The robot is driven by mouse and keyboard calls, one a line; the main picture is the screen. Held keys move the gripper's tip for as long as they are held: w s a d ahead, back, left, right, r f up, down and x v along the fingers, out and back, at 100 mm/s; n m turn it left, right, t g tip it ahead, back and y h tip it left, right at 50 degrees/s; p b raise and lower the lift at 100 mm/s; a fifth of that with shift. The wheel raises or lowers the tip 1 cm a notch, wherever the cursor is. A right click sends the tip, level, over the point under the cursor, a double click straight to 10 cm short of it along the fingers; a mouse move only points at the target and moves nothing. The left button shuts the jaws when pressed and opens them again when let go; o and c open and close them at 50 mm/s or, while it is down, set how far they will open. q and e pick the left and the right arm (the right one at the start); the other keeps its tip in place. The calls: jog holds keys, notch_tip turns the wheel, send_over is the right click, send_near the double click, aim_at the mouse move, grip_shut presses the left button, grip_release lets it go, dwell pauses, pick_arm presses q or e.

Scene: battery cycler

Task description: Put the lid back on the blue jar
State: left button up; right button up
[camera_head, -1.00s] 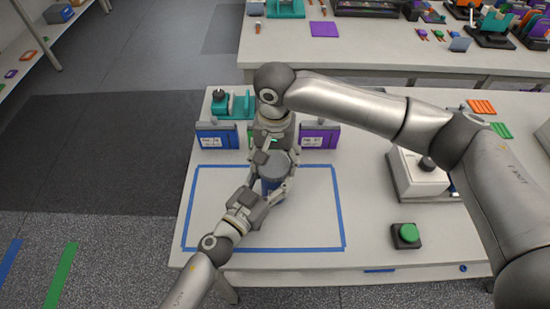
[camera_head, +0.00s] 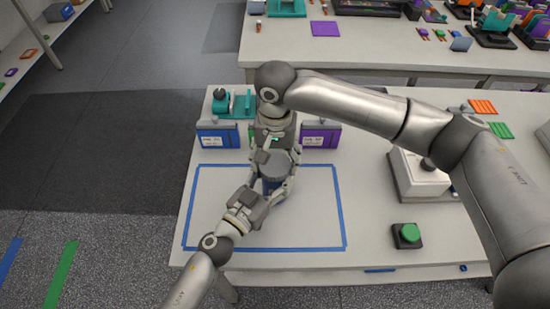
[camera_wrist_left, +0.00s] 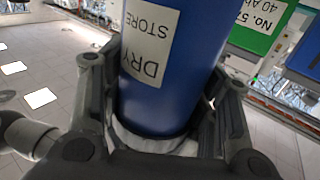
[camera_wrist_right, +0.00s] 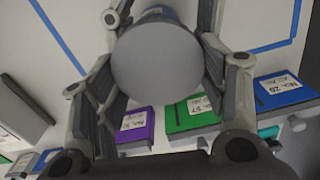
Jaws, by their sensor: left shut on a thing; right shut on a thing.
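The blue jar (camera_head: 270,187) stands inside the taped rectangle near its top edge. Its "DRY STORE" label shows on the jar in the left wrist view (camera_wrist_left: 190,75). My left gripper (camera_head: 266,190) is shut around the jar's body, with a finger on each side. The grey round lid (camera_head: 274,169) is at the jar's top. My right gripper (camera_head: 279,167) is shut on the lid from the far side; the lid fills the gap between its fingers in the right wrist view (camera_wrist_right: 157,68). Whether the lid is fully seated or tilted cannot be told.
Behind the jar stand a blue case (camera_head: 218,137), a mostly hidden green case (camera_wrist_right: 190,115) and a purple case (camera_head: 320,137). A white device (camera_head: 420,175) and a green button (camera_head: 408,233) are to the right. The taped rectangle's left part is clear.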

jog(key=shift+r, duration=0.2)
dwell(0.6)
jog(key=shift+f, duration=0.25)
pick_arm(q)
jog(key=shift+s+d+r, duration=0.15)
jog(key=shift+d+r, duration=0.05)
jog(key=shift+d, duration=0.1)
pick_arm(e)
jog(key=shift+o, duration=0.2)
jog(key=shift+d+f, duration=0.25)
jog(key=shift+f, duration=0.35)
jog(key=o, duration=0.8)
pick_arm(q)
jog(key=shift+a, duration=0.1)
pick_arm(e)
jog(key=shift+a, duration=0.1)
pick_arm(q)
jog(key=shift+a, duration=0.1)
pick_arm(e)
jog(key=shift+a, duration=0.1)
jog(key=shift+r, duration=0.15)
pick_arm(q)
jog(key=shift+w, duration=0.2)
